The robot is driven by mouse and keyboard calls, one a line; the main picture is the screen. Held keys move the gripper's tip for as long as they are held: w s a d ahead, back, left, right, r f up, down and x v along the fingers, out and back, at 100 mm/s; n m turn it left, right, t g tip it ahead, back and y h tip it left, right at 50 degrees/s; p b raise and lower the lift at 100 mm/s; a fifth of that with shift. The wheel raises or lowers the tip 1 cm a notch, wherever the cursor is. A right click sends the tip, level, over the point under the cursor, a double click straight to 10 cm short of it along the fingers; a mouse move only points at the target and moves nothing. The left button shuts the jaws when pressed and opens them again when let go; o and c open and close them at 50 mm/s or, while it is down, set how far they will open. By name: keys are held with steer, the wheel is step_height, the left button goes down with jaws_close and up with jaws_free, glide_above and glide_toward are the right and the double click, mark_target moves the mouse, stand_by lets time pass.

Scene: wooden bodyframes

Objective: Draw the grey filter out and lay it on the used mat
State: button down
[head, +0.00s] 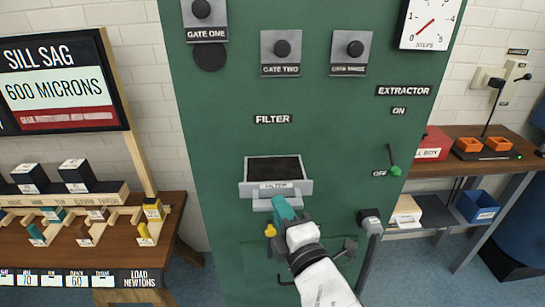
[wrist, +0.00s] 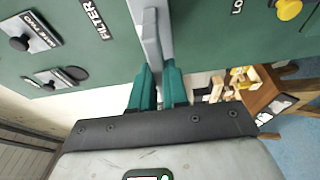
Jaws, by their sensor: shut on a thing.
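The grey filter (head: 300,187) is a tray with a dark filling and a FILTER label, sticking out of the green panel below the FILTER sign. My gripper (head: 283,208) has teal fingers and is shut on the filter's grey handle, just below its front. In the wrist view, a grey bar (wrist: 151,35) runs up between the two teal fingers (wrist: 156,88). How deep the filter still sits in the panel is hidden. A dark flat patch (head: 436,212) lies on the lower right shelf; I cannot tell whether it is the used mat.
The green panel (head: 225,120) carries gate knobs and an extractor lever (head: 394,170) right of the filter. A wooden bench (head: 175,215) with blocks stands at left. At right, a bench (head: 500,155) holds orange trays, with a blue bin (head: 477,206) below.

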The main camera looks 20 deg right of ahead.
steer(key=shift+s+a, duration=0.2)
steer(key=shift+s, duration=0.45)
steer(key=shift+s+a, duration=0.2)
steer(key=shift+s, duration=0.45)
